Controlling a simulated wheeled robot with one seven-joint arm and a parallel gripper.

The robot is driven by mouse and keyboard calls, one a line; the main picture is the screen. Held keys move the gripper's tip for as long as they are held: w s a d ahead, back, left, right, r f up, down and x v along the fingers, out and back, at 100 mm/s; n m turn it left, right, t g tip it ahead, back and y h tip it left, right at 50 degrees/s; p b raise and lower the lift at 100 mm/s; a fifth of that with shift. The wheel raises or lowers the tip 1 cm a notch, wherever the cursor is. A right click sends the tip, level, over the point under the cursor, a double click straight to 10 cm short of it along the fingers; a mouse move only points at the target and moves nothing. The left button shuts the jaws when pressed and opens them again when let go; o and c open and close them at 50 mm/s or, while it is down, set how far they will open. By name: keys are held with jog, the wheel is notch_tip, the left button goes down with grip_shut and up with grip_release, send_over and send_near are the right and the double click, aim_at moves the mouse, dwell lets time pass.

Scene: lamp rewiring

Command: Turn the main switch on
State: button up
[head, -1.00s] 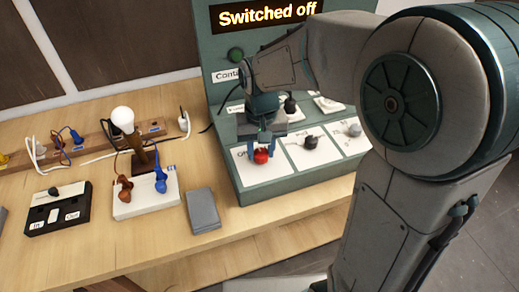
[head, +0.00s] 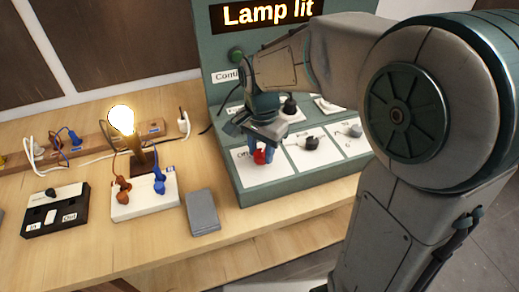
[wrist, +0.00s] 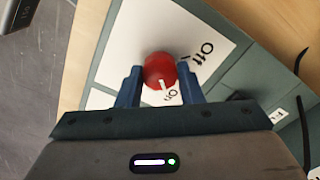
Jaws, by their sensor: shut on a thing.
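The main switch is a red knob (head: 261,157) on a white plate at the left of the green control panel (head: 236,188). In the wrist view the red knob (wrist: 160,70) sits between the two blue fingers of my gripper (wrist: 160,88), with its white mark near the word "On". The word "Off" shows on the plate beside it. My gripper (head: 262,150) is shut on the knob from above in the head view. The display (head: 268,12) reads "Lamp lit". The bulb (head: 122,119) glows on its wooden post.
Other dark knobs (head: 310,143) stand on white plates right of the red one. A white box (head: 146,205) with brown and blue plugs, a black box (head: 56,215) and a grey block (head: 203,212) lie on the wooden table. Bare table lies in front of them.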

aim_at(262, 153)
jog(key=shift+m, duration=0.3)
dwell(0.4)
jog(key=o, duration=1)
jog(key=shift+c, duration=0.2)
notch_tip(262, 153, up, 14)
jog(key=shift+p, duration=0.3)
jog(key=shift+f, duration=0.1)
jog(key=s+d+f+n+t, duration=0.2)
jog(key=s+d+f+n, duration=0.6)
jog(key=s+d+f, duration=0.2)
jog(key=shift+s+d+f+t, duration=0.4)
jog(key=shift+s+d, duration=0.35)
jog(key=shift+s, duration=0.35)
